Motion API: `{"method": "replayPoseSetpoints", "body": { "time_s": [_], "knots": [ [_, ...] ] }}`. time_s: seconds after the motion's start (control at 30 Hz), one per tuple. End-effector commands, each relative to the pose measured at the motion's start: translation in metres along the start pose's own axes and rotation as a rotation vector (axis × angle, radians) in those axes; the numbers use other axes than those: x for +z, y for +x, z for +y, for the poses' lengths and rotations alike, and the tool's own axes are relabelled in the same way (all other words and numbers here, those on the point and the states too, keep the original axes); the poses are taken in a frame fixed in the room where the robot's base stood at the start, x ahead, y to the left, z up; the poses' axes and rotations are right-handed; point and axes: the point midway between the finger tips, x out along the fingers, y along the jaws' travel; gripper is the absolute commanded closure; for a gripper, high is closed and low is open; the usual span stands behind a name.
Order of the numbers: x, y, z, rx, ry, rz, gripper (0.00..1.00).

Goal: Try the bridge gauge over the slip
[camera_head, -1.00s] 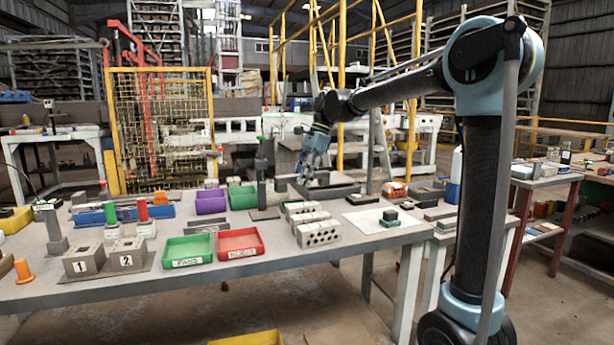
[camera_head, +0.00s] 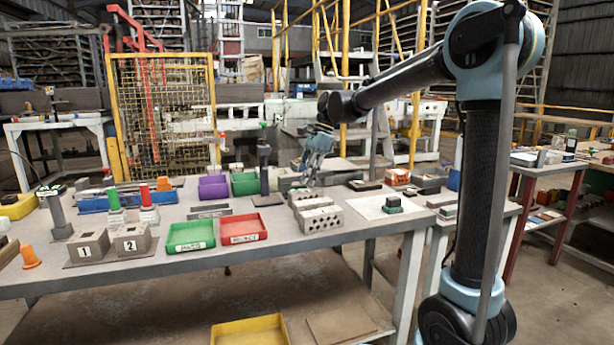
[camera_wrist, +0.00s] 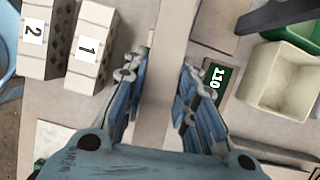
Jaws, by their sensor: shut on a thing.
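My gripper (camera_head: 316,160) is above the back half of the workbench, behind the grey hollow bricks (camera_head: 320,215). In the wrist view its blue fingers (camera_wrist: 160,68) stand apart on either side of a long pale bar (camera_wrist: 172,40). They are shut on this bar, which looks like the bridge gauge; its ends are not clear. A dark green plate marked 110 (camera_wrist: 217,78) lies right of the fingers. Brick 1 (camera_wrist: 92,45) and brick 2 (camera_wrist: 35,40) stand at upper left in the wrist view. I cannot tell which piece is the slip.
A green tray (camera_head: 190,236) and a red tray (camera_head: 242,228) lie at the bench's front. A dark post (camera_head: 264,170) stands left of my gripper. A pale sheet (camera_head: 370,208) with a small dark green block (camera_head: 392,204) lies to the right. A cream box (camera_wrist: 275,80) is right of the fingers.

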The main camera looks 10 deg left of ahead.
Motion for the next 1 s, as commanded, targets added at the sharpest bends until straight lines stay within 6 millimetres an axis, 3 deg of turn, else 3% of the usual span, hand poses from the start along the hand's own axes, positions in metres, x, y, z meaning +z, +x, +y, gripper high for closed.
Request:
{"method": "replayPoseSetpoints", "body": {
  "time_s": [1.0],
  "knots": [
    [0.0009,0.0075,0.0007,0.001,-0.002,0.0,1.0]
  ]
}}
